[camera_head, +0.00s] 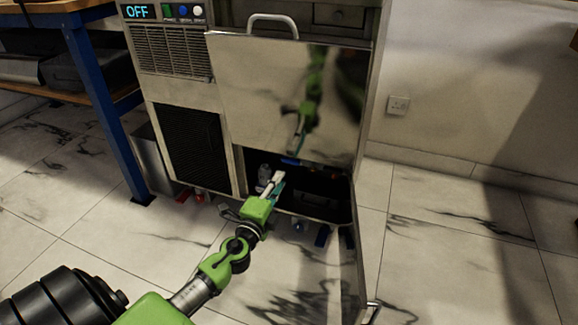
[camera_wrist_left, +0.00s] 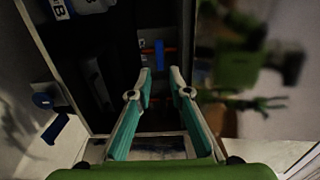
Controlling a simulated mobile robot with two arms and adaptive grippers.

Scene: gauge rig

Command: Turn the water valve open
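A small blue handle (camera_wrist_left: 158,52) on a thin orange-red pipe shows inside the dark lower compartment in the left wrist view; I take it for the water valve. In the head view a blue piece (camera_head: 291,162) shows just under the raised panel's lower edge, probably the same handle. My left gripper (camera_head: 277,178) reaches into the compartment opening. In the left wrist view its teal-padded fingers (camera_wrist_left: 161,76) are apart and empty, with the blue handle beyond the tips, not visibly touched. My right gripper is not in view.
A shiny panel (camera_head: 280,95) with a handle hangs above the opening and reflects my arm. An open door (camera_head: 357,250) stands at the opening's right. A blue-legged bench (camera_head: 100,110) is at left. The cabinet display (camera_head: 140,12) reads OFF. Floor to the right is clear.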

